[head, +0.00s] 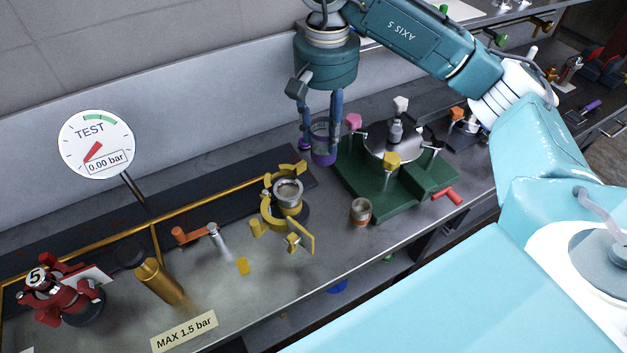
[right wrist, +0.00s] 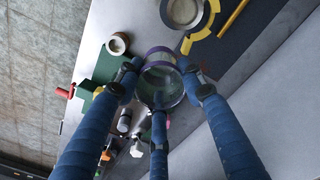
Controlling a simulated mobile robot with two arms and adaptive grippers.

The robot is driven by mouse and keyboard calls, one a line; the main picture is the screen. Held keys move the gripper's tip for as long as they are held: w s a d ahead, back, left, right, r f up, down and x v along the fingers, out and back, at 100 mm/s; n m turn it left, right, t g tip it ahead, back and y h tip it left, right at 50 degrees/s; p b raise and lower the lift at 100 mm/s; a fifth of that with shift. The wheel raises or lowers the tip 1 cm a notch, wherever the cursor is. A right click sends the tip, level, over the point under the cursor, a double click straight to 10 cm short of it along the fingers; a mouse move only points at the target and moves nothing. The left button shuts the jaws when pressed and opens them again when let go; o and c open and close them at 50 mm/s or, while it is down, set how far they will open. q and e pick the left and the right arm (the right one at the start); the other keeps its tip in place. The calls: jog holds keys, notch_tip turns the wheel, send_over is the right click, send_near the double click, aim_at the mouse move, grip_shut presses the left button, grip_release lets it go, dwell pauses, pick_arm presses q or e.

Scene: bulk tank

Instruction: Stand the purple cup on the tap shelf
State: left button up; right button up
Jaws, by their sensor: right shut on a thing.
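The purple cup (head: 323,150) is a see-through cup with purple bands. My right gripper (head: 320,130) points down with its fingers around the cup and is shut on it. The cup looks upright, left of the green stand, but I cannot tell whether it touches the bench. In the right wrist view the cup (right wrist: 160,86) sits between the three blue fingers of my right gripper (right wrist: 162,80). A shelf with brass taps (head: 500,16) shows in part at the top right; I cannot tell if it is the tap shelf. My left gripper is not in view.
A green stand (head: 385,185) with coloured knobs is right of the cup. A small brown-banded cup (head: 361,211) stands before it. A yellow clamp (head: 288,215) holds a round metal part. A gauge (head: 96,145), brass cylinder (head: 160,283) and red fixture (head: 62,290) are left.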

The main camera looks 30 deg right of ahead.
aim_at(324, 156)
notch_tip(324, 156, down, 7)
jog(key=shift+r, duration=0.1)
notch_tip(324, 156, down, 8)
jog(key=shift+f+p, duration=0.1)
jog(key=shift+p, duration=0.8)
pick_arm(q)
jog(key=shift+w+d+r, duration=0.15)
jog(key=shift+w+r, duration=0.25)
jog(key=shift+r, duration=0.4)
pick_arm(e)
jog(key=shift+f, duration=0.2)
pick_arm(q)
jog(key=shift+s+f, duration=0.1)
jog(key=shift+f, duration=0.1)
pick_arm(e)
jog(key=o, duration=1)
